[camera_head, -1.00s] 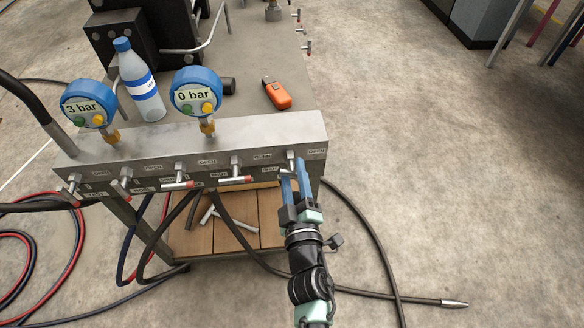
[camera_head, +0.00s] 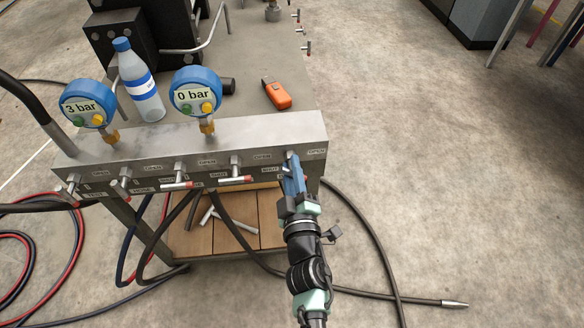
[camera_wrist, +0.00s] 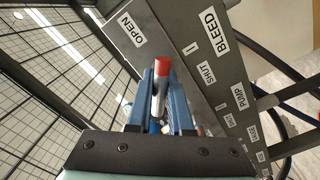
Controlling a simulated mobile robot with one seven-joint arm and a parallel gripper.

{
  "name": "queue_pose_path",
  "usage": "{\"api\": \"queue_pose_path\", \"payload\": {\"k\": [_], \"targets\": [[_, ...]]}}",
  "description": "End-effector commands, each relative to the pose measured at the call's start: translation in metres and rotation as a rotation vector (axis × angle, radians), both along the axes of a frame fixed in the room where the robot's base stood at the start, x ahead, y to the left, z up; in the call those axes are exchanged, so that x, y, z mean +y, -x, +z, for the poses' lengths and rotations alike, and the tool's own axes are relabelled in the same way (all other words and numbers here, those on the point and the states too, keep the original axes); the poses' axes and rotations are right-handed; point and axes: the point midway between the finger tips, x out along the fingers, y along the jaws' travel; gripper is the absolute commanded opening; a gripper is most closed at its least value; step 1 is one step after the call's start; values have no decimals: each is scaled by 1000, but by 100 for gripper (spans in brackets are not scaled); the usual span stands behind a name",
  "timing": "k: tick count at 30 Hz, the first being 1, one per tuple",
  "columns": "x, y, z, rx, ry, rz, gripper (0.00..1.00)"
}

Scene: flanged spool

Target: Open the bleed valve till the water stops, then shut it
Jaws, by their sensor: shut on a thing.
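The bleed valve is at the right end of the grey manifold (camera_head: 240,137). In the wrist view its metal lever (camera_wrist: 160,98) has a red tip (camera_wrist: 162,64) and lies between my blue fingers. The BLEED label (camera_wrist: 214,33), OPEN label (camera_wrist: 131,30) and SHUT label (camera_wrist: 206,73) are on the block beside it. My gripper (camera_head: 291,166) is shut on this lever. In the head view the fingers mostly hide the lever. I cannot tell the valve's exact position, and no running water can be made out.
The left gauge (camera_head: 88,103) reads 3 bar and the right gauge (camera_head: 195,93) reads 0 bar. Several other levers line the manifold front, left of my gripper. A hose (camera_head: 372,235) lies right; floor there is mostly clear.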

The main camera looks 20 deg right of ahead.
Motion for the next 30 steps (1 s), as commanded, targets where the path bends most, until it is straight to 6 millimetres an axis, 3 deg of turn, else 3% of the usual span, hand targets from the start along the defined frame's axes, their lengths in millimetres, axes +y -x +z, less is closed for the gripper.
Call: {"api": "queue_pose_path", "payload": {"k": [14,30], "targets": [[0,0,1,-35,-128,0,0],[0,0,2,-169,-600,0,0]]}}
